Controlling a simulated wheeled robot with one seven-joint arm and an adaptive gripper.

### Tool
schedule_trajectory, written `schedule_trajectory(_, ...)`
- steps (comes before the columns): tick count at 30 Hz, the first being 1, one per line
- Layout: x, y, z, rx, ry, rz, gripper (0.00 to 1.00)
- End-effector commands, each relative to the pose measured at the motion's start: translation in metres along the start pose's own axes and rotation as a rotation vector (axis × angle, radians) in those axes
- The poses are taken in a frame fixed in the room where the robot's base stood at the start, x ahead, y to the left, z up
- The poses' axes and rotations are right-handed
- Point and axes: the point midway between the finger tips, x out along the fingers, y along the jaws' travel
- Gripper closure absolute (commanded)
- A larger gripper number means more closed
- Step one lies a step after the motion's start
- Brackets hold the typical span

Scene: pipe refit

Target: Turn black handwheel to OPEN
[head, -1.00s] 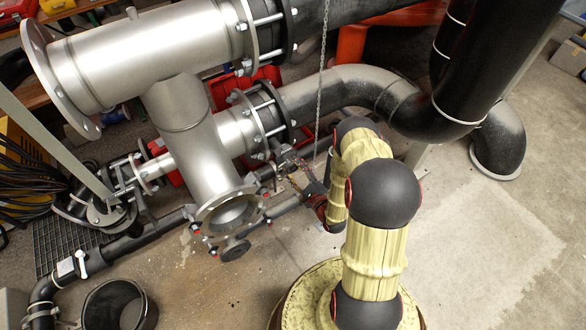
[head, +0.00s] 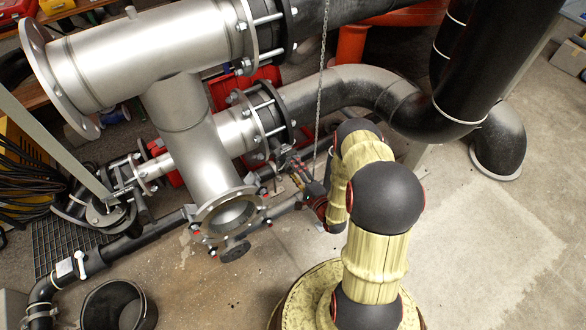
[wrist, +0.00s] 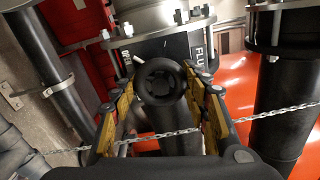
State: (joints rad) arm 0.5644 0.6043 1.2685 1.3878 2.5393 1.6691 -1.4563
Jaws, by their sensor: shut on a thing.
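A round black handwheel (wrist: 160,82) with a dark hub sits between the two yellow-sided fingers of my gripper (wrist: 161,70) in the wrist view. The fingers close on its rim from left and right. In the head view my gripper (head: 288,166) reaches in below the flanged joint of the grey pipe, and the handwheel cannot be made out clearly there. I cannot read from the frames how far the wheel is turned.
A chain (wrist: 185,131) crosses close to my fingers and hangs beside my arm in the head view (head: 321,90). A black pipe (wrist: 282,105) stands to the right. A second dark wheel (head: 235,250) sits under the open flange.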

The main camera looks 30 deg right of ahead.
Motion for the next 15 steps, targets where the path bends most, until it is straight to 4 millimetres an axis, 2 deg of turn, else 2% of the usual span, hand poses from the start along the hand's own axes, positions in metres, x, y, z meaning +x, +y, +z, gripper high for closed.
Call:
schedule_trajectory(10, -0.0017, 0.0026, -0.0005, 0.001, 0.004, 0.006, 0.80)
schedule_trajectory(11, -0.0017, 0.0026, -0.0004, 0.001, 0.004, 0.006, 0.53)
schedule_trajectory(15, -0.0013, 0.0019, -0.0003, 0.001, 0.003, 0.004, 0.45)
